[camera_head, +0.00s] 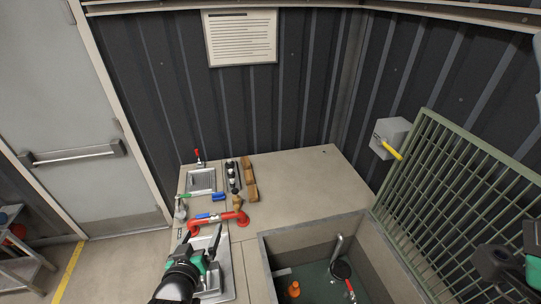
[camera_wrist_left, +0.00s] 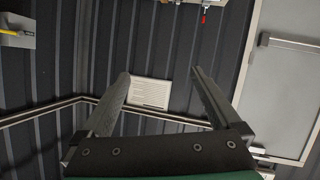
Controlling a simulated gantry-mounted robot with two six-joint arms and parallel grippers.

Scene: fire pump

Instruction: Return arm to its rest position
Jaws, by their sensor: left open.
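My left gripper (camera_head: 208,240) is at the lower left of the head view, above the metal tray (camera_head: 226,277) on the bench. Its fingers are spread and nothing is between them. In the left wrist view the two open fingers (camera_wrist_left: 160,85) frame the dark ribbed wall, with the white notice (camera_wrist_left: 149,93) far behind. At the right edge of the head view a dark and green part of my right arm (camera_head: 500,265) shows. Its fingertips cannot be made out.
A red pipe (camera_head: 218,217) lies on the bench (camera_head: 300,180) just beyond my left gripper. Wooden and dark fittings (camera_head: 249,180) lie behind it. A sunken water basin (camera_head: 312,245) with an orange item is to the right. A green mesh gate (camera_head: 440,190) stands at the right.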

